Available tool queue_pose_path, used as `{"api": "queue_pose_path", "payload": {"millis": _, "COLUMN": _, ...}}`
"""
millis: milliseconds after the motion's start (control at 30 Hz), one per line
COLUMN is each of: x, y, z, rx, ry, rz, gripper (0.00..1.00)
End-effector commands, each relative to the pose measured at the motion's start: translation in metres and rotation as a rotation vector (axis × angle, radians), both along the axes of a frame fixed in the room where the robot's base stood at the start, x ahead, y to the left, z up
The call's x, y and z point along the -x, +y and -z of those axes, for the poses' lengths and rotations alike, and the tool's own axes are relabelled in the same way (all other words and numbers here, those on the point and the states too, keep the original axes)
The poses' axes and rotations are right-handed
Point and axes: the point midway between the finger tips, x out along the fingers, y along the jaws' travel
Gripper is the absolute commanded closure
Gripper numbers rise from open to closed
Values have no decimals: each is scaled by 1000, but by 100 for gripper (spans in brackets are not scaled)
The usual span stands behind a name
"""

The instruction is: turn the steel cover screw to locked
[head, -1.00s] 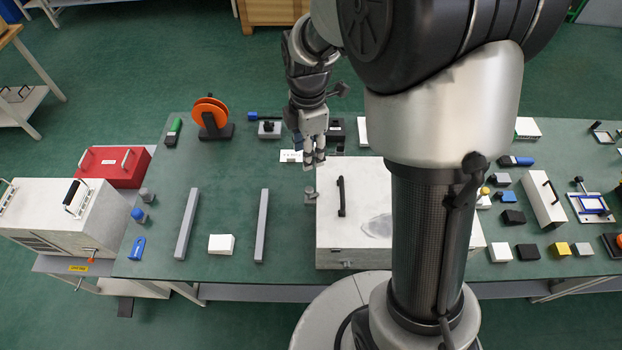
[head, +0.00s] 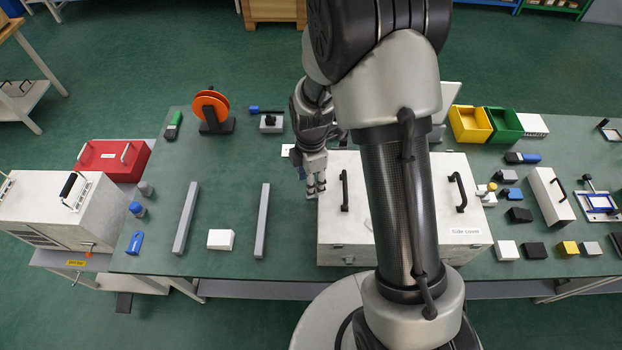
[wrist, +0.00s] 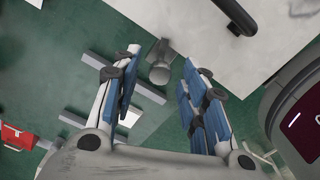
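A grey cylindrical knob, which looks like the steel cover screw (wrist: 159,73), shows in the wrist view on a grey mount at the edge of the white case (head: 405,242). My gripper (head: 315,188) is above the left edge of the case in the head view, pointing down. In the wrist view its blue-padded fingers (wrist: 159,100) are spread apart, with the knob seen in the gap beyond them. They do not appear to touch it. In the head view the gripper hides the knob. No locked mark on the screw is readable.
The case has black handles (head: 344,190). Grey bars (head: 262,222) and a white block (head: 220,239) lie left of it. An orange reel (head: 211,107) stands farther back. Yellow (head: 469,124) and green (head: 504,125) bins and several small blocks stand right. Bare tabletop lies left of the gripper.

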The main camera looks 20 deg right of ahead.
Motion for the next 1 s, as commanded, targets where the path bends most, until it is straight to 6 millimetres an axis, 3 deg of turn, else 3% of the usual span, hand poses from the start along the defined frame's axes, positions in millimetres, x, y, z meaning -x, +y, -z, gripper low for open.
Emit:
{"api": "queue_pose_path", "payload": {"millis": 167, "x": 0, "y": 0, "z": 0, "rx": 0, "ry": 0, "rz": 0, "gripper": 60}}
{"api": "queue_pose_path", "payload": {"millis": 767, "x": 0, "y": 0, "z": -1, "rx": 0, "ry": 0, "rz": 0, "gripper": 100}}
{"api": "queue_pose_path", "payload": {"millis": 1000, "x": 0, "y": 0, "z": 0, "rx": 0, "ry": 0, "rz": 47, "gripper": 100}}
